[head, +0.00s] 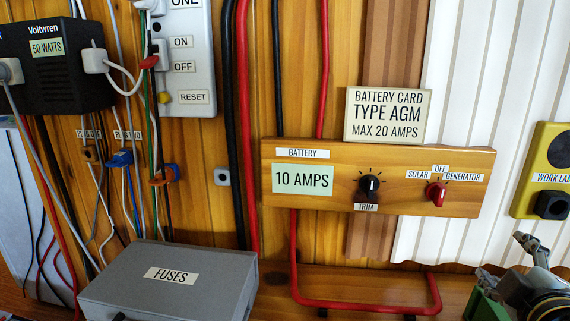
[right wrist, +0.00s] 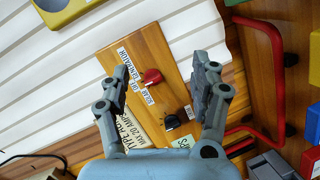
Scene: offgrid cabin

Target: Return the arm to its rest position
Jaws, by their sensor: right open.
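My right gripper (head: 507,262) is at the lower right of the head view, partly cut off by the frame edge. In the right wrist view my right gripper (right wrist: 162,75) has its two fingers wide apart with nothing held between them. The wooden control panel (head: 400,202) lies beyond the fingers, and the red selector knob (right wrist: 152,76) shows in the gap, apart from both fingers. The red knob (head: 437,193) also shows in the head view, clear of the gripper. My left gripper is not in view.
The panel has a black trim knob (head: 368,186) and a display reading 10 AMPS (head: 302,179). A battery card (head: 387,115) stands above it. A grey fuse box (head: 170,285), a red pipe (head: 365,306) and a yellow work lamp unit (head: 545,160) are nearby.

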